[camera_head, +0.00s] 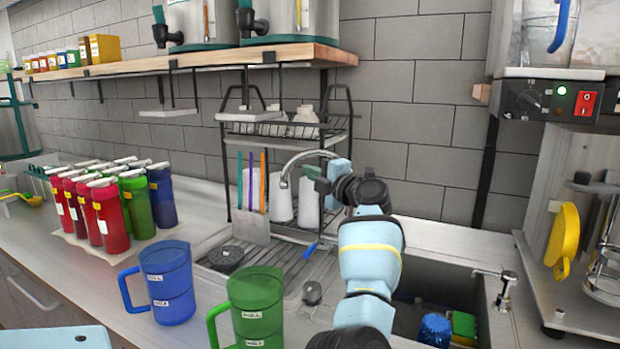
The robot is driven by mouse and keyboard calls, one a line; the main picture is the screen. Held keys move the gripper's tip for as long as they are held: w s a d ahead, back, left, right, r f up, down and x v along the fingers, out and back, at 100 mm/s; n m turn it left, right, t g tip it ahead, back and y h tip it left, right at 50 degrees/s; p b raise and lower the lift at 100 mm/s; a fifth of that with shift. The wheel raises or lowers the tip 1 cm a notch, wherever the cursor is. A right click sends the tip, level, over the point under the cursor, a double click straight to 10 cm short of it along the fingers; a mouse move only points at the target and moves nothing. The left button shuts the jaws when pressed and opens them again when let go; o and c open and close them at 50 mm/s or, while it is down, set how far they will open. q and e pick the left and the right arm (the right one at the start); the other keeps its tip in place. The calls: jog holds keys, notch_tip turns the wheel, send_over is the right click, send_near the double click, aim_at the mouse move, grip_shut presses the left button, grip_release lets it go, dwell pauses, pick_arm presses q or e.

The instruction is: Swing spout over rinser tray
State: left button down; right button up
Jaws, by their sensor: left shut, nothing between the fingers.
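The chrome gooseneck spout (300,157) arches at the middle of the head view, its tip pointing down on the left side. The ribbed metal rinser tray (283,258) is set in the counter below, to the left of the sink. In the picture the spout's tip is above the back part of this tray; the exact depth is hard to tell.
A blue pitcher (167,283) and a green pitcher (256,308) stand at the front. Several coloured bottles (140,205) stand at the left. A black rack (338,132) stands behind the spout. The sink (405,285) lies right of the tray, the sealing machine (575,200) farther right.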

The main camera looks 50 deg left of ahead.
pick_arm(q)
jog(key=shift+s+d+f, duration=0.15)
jog(key=shift+s+d, duration=1.35)
jog(key=shift+d, duration=0.3)
jog(key=shift+f, duration=0.1)
